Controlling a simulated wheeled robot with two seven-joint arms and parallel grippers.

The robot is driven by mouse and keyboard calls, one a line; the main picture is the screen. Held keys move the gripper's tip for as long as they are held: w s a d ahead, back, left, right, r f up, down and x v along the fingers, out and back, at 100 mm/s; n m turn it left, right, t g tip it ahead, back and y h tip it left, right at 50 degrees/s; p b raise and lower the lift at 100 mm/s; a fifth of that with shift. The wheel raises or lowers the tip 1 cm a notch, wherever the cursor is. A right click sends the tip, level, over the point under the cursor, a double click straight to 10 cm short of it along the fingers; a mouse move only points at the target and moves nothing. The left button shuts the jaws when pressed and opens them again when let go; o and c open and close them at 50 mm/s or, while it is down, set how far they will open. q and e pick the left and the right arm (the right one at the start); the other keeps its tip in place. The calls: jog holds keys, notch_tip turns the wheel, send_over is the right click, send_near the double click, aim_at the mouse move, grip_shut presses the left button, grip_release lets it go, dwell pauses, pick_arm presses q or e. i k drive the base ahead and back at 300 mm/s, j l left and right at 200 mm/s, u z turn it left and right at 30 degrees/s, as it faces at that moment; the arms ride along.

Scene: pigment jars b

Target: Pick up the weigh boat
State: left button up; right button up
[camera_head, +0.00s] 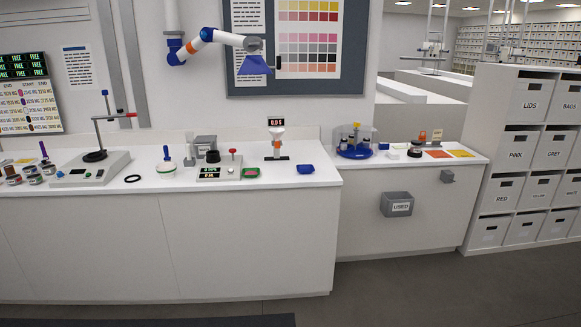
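A small blue dish-like item (305,169) lies flat on the white counter, near the right end of the left counter section. It may be the weigh boat, but it is too small for me to be sure. A small green-rimmed piece with a reddish middle (250,172) lies to its left, beside a white scale-like device (217,174) with lit displays. Neither of my grippers is in view, and nothing is seen touching these items.
A white funnel stand (278,142) with a red display is behind the blue item. A stirrer-like device (91,168) and jars (34,174) stand at left. A blue carousel (355,151) stands on the right counter. A grey USED bin (397,204) hangs below. The floor in front is mostly clear.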

aim_at(303, 169)
jog(key=i+j+u, duration=0.1)
jog(key=i, duration=1.55)
